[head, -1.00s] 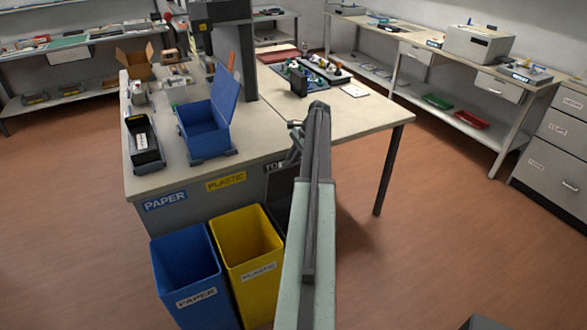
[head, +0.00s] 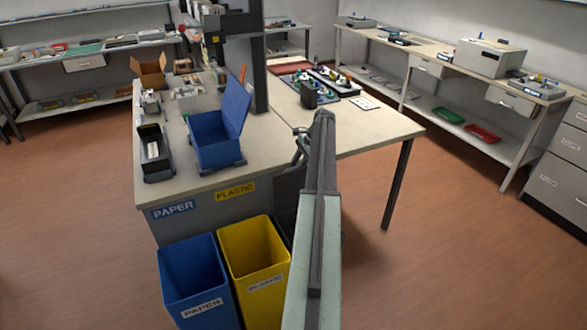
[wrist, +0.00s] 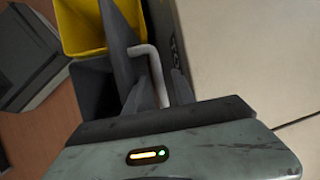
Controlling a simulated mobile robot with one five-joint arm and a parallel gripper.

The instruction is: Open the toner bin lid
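The toner bin is the dark bin next to the yellow bin; its dark interior (wrist: 95,88) shows in the wrist view. Its dark lid (head: 289,188) stands raised against the table front in the head view, partly hidden by my arm. In the wrist view the lid (wrist: 122,45) is seen nearly edge-on. A bent light grey handle (wrist: 154,68) runs between the fingers of my gripper (wrist: 158,82). The fingers are apart, with the bar between them; firm contact is not visible. In the head view my gripper (head: 300,150) is small and mostly hidden.
The yellow bin (head: 252,262) and blue paper bin (head: 198,283) stand left of my arm. The worktable (head: 375,138) is close behind the bins, with an open blue box (head: 213,152) on it. The floor to the right is clear.

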